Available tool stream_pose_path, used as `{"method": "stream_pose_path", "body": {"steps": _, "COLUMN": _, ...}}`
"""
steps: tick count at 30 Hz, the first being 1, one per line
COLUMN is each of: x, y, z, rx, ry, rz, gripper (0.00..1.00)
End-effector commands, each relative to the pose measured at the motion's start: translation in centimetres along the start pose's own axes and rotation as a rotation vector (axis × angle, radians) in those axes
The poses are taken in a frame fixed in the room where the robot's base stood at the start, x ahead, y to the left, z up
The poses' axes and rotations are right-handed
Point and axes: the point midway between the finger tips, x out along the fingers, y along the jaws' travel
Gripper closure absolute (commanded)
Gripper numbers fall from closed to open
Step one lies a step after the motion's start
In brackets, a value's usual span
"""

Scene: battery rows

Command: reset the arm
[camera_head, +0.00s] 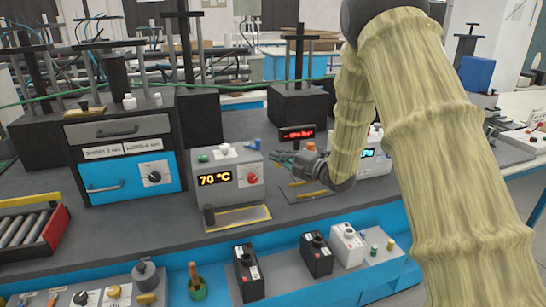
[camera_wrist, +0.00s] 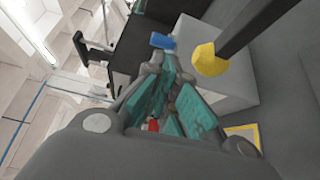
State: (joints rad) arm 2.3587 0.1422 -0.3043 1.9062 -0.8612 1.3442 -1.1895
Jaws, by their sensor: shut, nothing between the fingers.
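My arm (camera_head: 415,120) comes down from the top right in the head view, covered in a pale ribbed sleeve. My gripper (camera_head: 284,159) is at its end, above the dark workbench and just right of a grey box with a 70 °C display (camera_head: 228,181). In the wrist view my gripper (camera_wrist: 172,97) shows teal finger pads close together. It is shut and holds nothing.
A blue-fronted drawer unit (camera_head: 126,165) stands left. A red-edged roller tray (camera_head: 33,230) is at the far left. Black battery blocks (camera_head: 248,273) and a white one (camera_head: 347,245) line the blue front shelf. A red-lit display (camera_head: 297,134) stands behind my gripper.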

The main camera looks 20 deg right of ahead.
Motion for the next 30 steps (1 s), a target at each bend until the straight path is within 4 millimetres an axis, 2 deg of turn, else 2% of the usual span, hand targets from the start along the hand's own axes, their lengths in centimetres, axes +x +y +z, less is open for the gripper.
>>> {"method": "stream_pose_path", "body": {"steps": 19, "x": -0.6, "y": 0.3, "z": 0.1, "rx": 0.000, "ry": 0.005, "rz": 0.001, "gripper": 1.00}}
{"method": "stream_pose_path", "body": {"steps": 23, "x": -0.6, "y": 1.9, "z": 0.2, "rx": 0.000, "ry": 0.005, "rz": 0.001, "gripper": 1.00}}
{"method": "stream_pose_path", "body": {"steps": 27, "x": -0.6, "y": 4.6, "z": 0.2, "rx": 0.000, "ry": 0.005, "rz": 0.001, "gripper": 1.00}}
{"method": "stream_pose_path", "body": {"steps": 30, "x": -0.6, "y": 5.8, "z": 0.3, "rx": 0.000, "ry": 0.005, "rz": 0.000, "gripper": 1.00}}
